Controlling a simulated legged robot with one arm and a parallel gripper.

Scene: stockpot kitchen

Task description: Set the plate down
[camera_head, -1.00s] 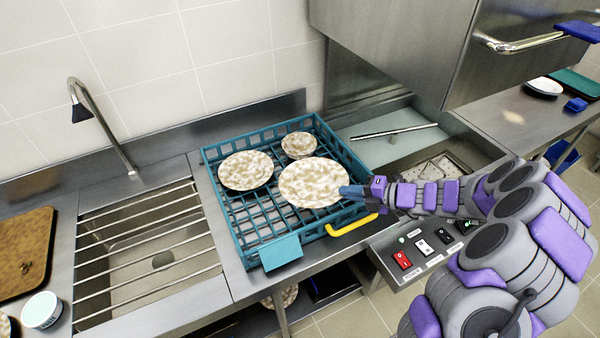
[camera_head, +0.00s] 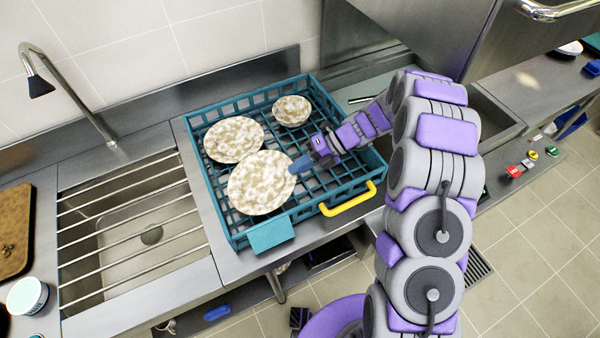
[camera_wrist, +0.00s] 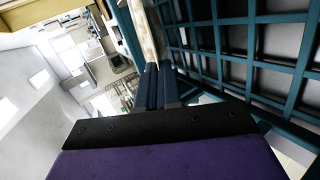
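A mottled beige-and-white plate (camera_head: 261,184) is at the front left of the teal dish rack (camera_head: 243,240). My gripper (camera_head: 297,165) is shut on its right rim, with the blue fingertips at the edge. In the wrist view the plate (camera_wrist: 146,32) shows edge-on at the tips of the fingers (camera_wrist: 157,78), and the rack's grid (camera_wrist: 250,45) lies close on the right. Whether the plate touches the rack floor I cannot tell.
A sink with metal bars (camera_head: 135,235) and a tap (camera_head: 70,95) are left of the rack. A yellow handle (camera_head: 349,200) sticks out at the rack's front right. A steel hood (camera_head: 440,30) hangs at the upper right. The rack's right side holds no plate.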

